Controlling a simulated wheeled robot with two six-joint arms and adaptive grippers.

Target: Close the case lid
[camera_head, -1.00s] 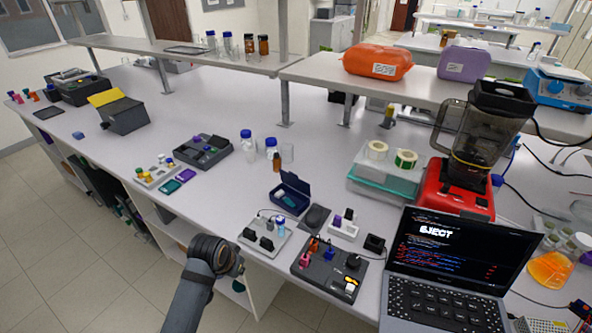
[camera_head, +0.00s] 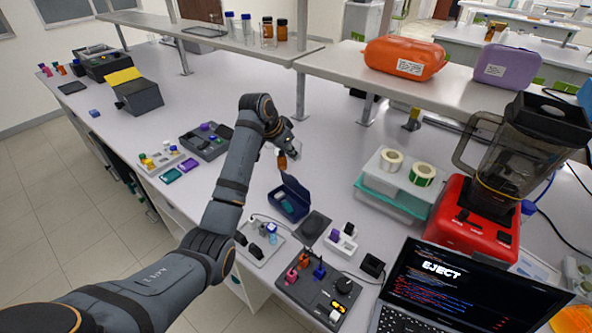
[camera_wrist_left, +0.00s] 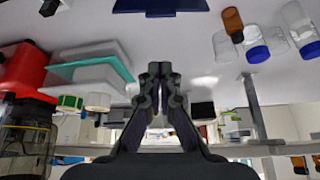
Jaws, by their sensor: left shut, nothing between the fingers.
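The small dark blue case (camera_head: 281,206) stands on the bench in the head view. Its lid (camera_head: 297,187) is raised at the far side, so the case is open. Part of a dark blue piece of it shows at the top edge of the left wrist view (camera_wrist_left: 160,6). My left gripper (camera_head: 296,150) is behind and above the case, apart from the lid. In the left wrist view my left gripper (camera_wrist_left: 160,68) is shut with its fingertips together and holds nothing. My right gripper is not in view.
An amber bottle (camera_head: 282,162) stands just behind the case, near my left gripper. A dark mouse-like pad (camera_head: 313,227), a white block with plugs (camera_head: 341,242) and a grey plate (camera_head: 258,247) surround the case. A shelf (camera_head: 210,35) overhangs the back.

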